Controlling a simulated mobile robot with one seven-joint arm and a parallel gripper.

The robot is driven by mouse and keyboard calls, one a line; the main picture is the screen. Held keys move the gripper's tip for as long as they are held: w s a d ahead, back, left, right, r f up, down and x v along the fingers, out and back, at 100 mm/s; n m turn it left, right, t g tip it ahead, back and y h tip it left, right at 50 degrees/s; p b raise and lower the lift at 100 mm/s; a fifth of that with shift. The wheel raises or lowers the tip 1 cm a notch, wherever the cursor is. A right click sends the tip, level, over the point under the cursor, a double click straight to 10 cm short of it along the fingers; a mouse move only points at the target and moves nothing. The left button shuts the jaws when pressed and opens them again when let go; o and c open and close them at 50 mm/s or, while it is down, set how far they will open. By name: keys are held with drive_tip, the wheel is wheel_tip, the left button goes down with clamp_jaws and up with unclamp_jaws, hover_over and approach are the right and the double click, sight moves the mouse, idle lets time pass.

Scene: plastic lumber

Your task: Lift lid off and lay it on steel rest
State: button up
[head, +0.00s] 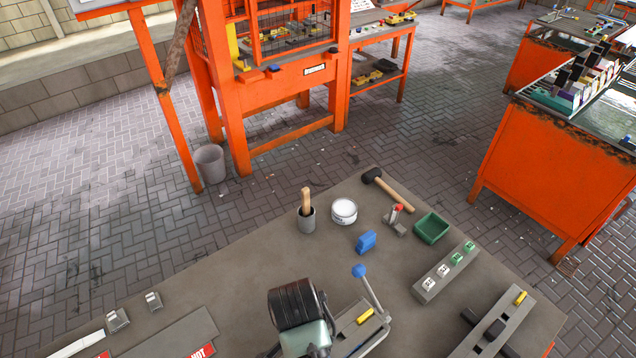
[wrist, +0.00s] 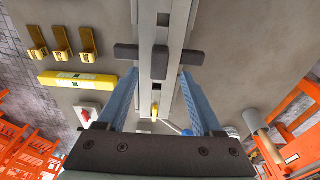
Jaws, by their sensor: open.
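My gripper (wrist: 158,72) is open in the wrist view, its two blue fingers spread on either side of a long grey trough-like form. A dark T-shaped handle (wrist: 158,56), apparently the lid's, lies on this form between and just beyond the fingertips. The fingers are not closed on it. The lid (wrist: 163,28) seems to be the grey strip under the handle; its edges are hard to tell. I cannot tell surely which piece is the steel rest; small steel brackets (head: 117,320) stand at the bench's left.
A lever with a blue knob (head: 358,270) rises beside the form. A white tin (head: 344,211), a grey cup (head: 307,220), a blue block (head: 366,242) and a green tray (head: 432,228) stand behind. A yellow level (wrist: 77,80) lies left of the fingers in the wrist view.

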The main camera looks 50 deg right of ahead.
drive_tip(key=shift+s+d+f+p, duration=0.1)
drive_tip(key=shift+f+p, duration=0.15)
drive_tip(key=shift+f, duration=0.6)
drive_tip(key=shift+w+d+f+p, duration=0.1)
drive_tip(key=shift+d+f+p, duration=0.1)
drive_tip(key=shift+f, duration=0.6)
drive_tip(key=shift+s+d+f+p, duration=0.1)
drive_tip(key=shift+f+p, duration=0.15)
drive_tip(key=shift+f, duration=0.6)
clamp_jaws()
drive_tip(key=shift+r, duration=0.1)
